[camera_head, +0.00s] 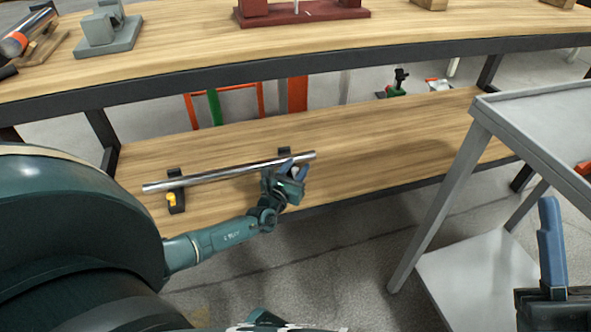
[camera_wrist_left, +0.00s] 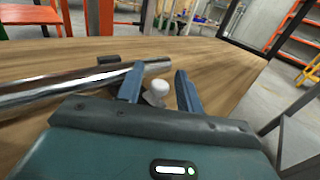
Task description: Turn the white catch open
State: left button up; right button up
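The white catch (camera_wrist_left: 159,88) shows in the left wrist view as a small rounded white knob on a pale stem. My left gripper (camera_wrist_left: 158,78) is open, with one blue finger on each side of the knob; I cannot tell whether either touches it. In the head view this gripper (camera_head: 294,168) is at the right end of a shiny metal bar (camera_head: 225,174), where it mostly hides the catch. The bar rests in two dark holders on the lower shelf. My right gripper (camera_head: 551,240) shows one blue finger at the lower right edge, far from the bar.
A yellow catch (camera_head: 171,198) sits at the left holder (camera_head: 176,190). The wooden tabletop (camera_head: 300,45) overhangs the lower shelf (camera_head: 400,135). A grey metal cart (camera_head: 540,115) stands at the right. The shelf right of the bar is mostly clear.

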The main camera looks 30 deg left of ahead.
pick_arm(q)
grip_shut()
